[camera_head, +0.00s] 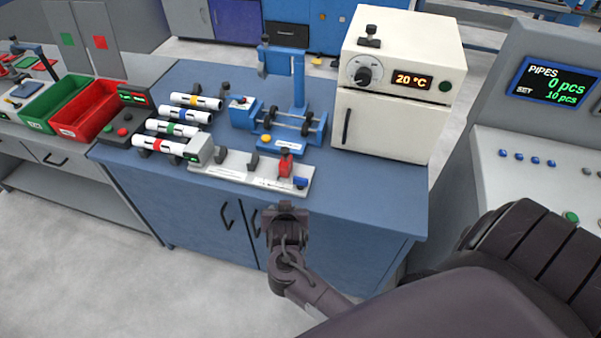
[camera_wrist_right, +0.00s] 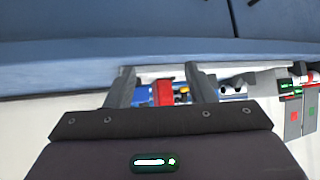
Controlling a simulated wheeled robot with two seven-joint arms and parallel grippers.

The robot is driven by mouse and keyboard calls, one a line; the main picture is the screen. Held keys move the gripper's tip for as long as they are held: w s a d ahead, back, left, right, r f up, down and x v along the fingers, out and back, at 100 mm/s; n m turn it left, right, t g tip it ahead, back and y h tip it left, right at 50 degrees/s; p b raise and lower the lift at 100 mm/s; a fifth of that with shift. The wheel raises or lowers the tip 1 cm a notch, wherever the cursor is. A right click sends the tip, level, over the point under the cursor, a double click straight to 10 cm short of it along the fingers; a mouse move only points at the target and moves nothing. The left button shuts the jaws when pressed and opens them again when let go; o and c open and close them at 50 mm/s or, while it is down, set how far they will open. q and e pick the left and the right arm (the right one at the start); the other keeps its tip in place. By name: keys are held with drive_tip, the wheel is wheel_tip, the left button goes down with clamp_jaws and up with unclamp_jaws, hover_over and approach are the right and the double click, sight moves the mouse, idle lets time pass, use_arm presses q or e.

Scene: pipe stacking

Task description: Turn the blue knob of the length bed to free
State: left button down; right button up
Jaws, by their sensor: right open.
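The length bed (camera_head: 228,176) is a long white plate near the front edge of the blue bench. Its small blue knob (camera_head: 301,183) sits at the right end, beside a red block (camera_head: 285,165). My right gripper (camera_head: 286,210) is open and empty in front of the bench edge, just short of the knob and slightly left of it. In the right wrist view its two fingers (camera_wrist_right: 165,88) stand apart, with the red block (camera_wrist_right: 163,93) showing between them. A bit of blue, probably the knob (camera_wrist_right: 142,96), shows beside the left finger. The knob's setting is too small to read. My left gripper is not in view.
Several white pipes with coloured bands (camera_head: 172,128) lie left behind the bed. A blue fixture (camera_head: 285,122) stands behind it. A white oven (camera_head: 395,85) reading 20 °C stands at the back right. Green (camera_head: 55,103) and red bins (camera_head: 88,112) are at left. The right front bench top is clear.

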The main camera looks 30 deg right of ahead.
sight(300, 180)
drive_tip(key=w+d+m+h, duration=0.1)
drive_tip(key=w+d, duration=0.1)
drive_tip(key=d, duration=0.1)
drive_tip(key=w+d+m+h, duration=0.1)
drive_tip(key=w+d+h, duration=0.1)
drive_tip(key=d, duration=0.1)
drive_tip(key=w+d+r+m+h+p, duration=0.1)
drive_tip(key=d+h, duration=0.1)
drive_tip(key=d, duration=0.1)
drive_tip(key=shift+w, duration=0.4)
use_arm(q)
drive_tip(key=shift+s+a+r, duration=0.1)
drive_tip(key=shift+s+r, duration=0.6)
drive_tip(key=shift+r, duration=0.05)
use_arm(e)
drive_tip(key=shift+h, duration=0.3)
drive_tip(key=shift+r, duration=0.1)
drive_tip(key=c, duration=0.7)
